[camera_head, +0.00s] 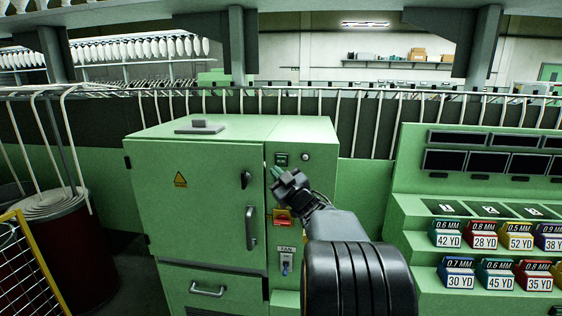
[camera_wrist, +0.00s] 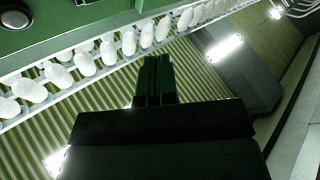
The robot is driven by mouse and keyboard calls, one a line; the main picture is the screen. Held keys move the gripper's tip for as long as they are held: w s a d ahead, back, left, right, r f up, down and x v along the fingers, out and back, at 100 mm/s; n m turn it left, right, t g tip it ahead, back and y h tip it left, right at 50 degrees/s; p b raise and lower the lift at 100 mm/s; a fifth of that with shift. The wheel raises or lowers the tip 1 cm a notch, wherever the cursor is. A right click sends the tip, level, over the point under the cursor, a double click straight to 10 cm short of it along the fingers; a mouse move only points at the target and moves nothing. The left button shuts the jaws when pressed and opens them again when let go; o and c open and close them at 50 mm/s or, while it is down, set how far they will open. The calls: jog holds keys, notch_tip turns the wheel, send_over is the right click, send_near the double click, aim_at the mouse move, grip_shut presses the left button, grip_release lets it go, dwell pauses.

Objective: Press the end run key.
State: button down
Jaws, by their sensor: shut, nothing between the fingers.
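My gripper (camera_head: 275,171) is in front of the narrow right-hand panel of the green cabinet (camera_head: 205,200), just below a small dark-green labelled plate (camera_head: 281,159). Its green-tipped fingers (camera_wrist: 153,78) are together and empty in the wrist view. I cannot tell whether they touch the panel. A round knob or button (camera_head: 306,157) sits right of the plate. A dark round part with a pale ring (camera_wrist: 14,18) shows at the wrist view's top left. I cannot read any label as end run, so I cannot tell which part is that key.
Below my gripper are a red-and-yellow switch (camera_head: 283,218) and a switch marked FAN (camera_head: 287,263). Stepped green shelves with coloured boxes (camera_head: 447,234) stand right. A yellow mesh guard (camera_head: 22,262) stands left.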

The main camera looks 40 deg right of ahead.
aim_at(281, 163)
jog(key=shift+w+d+p, duration=1.1)
jog(key=shift+w+d, duration=1.4)
jog(key=shift+w, duration=0.1)
jog(key=shift+w+d, duration=0.15)
jog(key=shift+w+d, duration=0.15)
jog(key=shift+d, duration=0.05)
dwell(0.3)
jog(key=shift+w+d, duration=0.25)
jog(key=shift+w, duration=0.05)
dwell(0.8)
dwell(0.4)
jog(key=shift+s+a+b, duration=0.55)
jog(key=shift+s+b, duration=0.05)
jog(key=shift+b, duration=0.05)
